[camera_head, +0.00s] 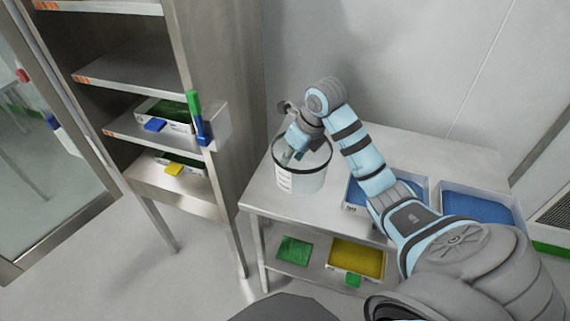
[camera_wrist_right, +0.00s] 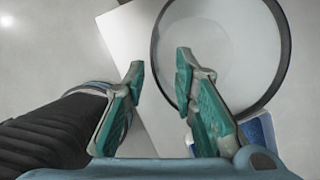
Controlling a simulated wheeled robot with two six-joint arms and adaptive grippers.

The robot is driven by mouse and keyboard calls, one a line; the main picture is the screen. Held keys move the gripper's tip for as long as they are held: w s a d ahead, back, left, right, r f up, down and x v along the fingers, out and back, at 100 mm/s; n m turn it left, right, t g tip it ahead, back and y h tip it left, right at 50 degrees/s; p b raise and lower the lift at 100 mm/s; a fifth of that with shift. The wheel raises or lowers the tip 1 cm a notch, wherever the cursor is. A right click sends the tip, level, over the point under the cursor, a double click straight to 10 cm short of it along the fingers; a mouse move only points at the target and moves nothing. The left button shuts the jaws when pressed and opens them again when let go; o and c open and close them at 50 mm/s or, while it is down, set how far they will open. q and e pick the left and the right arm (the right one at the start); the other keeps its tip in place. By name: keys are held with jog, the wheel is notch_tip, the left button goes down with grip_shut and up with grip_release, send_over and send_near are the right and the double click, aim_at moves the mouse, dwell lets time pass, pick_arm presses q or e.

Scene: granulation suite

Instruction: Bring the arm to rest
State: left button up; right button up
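My right arm (camera_head: 362,160) comes in from the lower right and bends down over the steel table. My right gripper (camera_head: 290,157) is at the rim of a round white bucket (camera_head: 308,180) with a dark rim and a label. My left gripper is not in view.
The steel table (camera_head: 265,200) holds blue-filled trays (camera_head: 478,208) right of the bucket. Its lower shelf holds a yellow-filled tray (camera_head: 357,260) and a green piece (camera_head: 294,250). A steel rack (camera_head: 215,60) with trays stands at left, with green and blue scoops (camera_head: 197,118).

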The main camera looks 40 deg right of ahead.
jog(key=v, duration=0.3)
jog(key=shift+s+r, duration=0.15)
jog(key=shift+r, duration=0.1)
jog(key=shift+a, duration=0.1)
